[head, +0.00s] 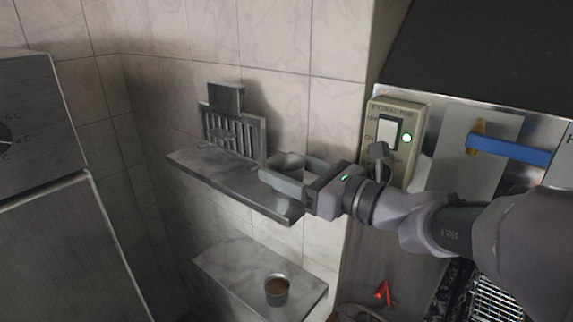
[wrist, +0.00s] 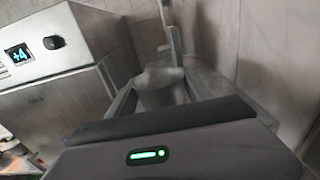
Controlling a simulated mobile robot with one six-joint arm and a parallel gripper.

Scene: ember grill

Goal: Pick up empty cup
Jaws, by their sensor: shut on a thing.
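A grey metal cup (head: 289,163) is at the right end of the upper wall shelf (head: 215,172). My gripper (head: 284,172) reaches in from the right and is shut on the cup, with a finger on each side of it. In the wrist view the cup (wrist: 162,88) stands upright between the two fingers, its rim showing. The fingers hide part of its sides. I cannot tell whether its base touches the shelf. A second cup (head: 277,291) with brown contents stands on the lower shelf (head: 235,265).
A slatted metal rack (head: 233,130) stands on the upper shelf against the tiled wall. An extractor switch box (head: 392,135) with a green light is behind my arm. A blue handle (head: 507,148) is at right. A steel appliance (head: 60,190) stands at left.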

